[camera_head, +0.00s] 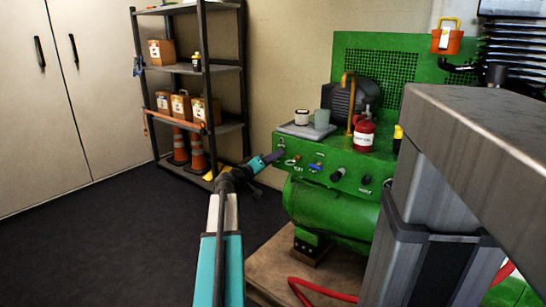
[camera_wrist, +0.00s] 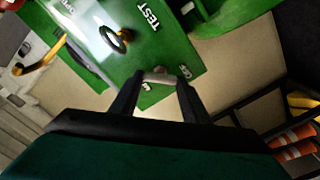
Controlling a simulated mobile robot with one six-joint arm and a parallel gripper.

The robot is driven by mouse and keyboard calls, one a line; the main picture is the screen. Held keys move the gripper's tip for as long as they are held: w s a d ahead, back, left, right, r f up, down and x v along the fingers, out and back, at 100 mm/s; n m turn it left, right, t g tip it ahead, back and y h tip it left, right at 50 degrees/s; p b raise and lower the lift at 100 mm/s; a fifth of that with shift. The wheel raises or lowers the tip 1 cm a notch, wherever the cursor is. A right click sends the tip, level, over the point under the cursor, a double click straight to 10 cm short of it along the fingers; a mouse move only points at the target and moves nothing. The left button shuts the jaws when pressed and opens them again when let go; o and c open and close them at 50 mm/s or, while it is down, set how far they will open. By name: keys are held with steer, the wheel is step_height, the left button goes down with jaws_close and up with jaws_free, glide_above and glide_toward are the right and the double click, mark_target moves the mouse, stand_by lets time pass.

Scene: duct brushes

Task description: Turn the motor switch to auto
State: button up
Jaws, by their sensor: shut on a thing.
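A green compressor (camera_head: 330,205) stands right of centre in the head view, with controls along its front panel. My gripper (camera_head: 277,155) reaches the panel's left end. In the wrist view my gripper (camera_wrist: 160,82) is shut on a small pale switch lever (camera_wrist: 156,76) on the green panel (camera_wrist: 165,50), between its two fingertips.
A dark ring-shaped control (camera_wrist: 116,40) sits near the TEST label. A tray (camera_head: 306,130) with two cups and a red bottle (camera_head: 364,132) stand on top of the compressor. A shelf (camera_head: 200,70) with boxes and cones stands behind. The floor at left is clear.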

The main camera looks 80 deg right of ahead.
steer(key=n+p, duration=0.5)
steer(key=n, duration=0.4)
steer(key=shift+w+f, duration=0.1)
steer(key=shift+w, duration=0.05)
stand_by(0.4)
steer(key=o, duration=1)
steer(key=shift+f, duration=0.1)
steer(key=shift+o, duration=0.2)
steer(key=p+v, duration=0.3)
steer(key=v, duration=1)
steer(key=shift+w+a, duration=0.2)
steer(key=shift+a, duration=0.1)
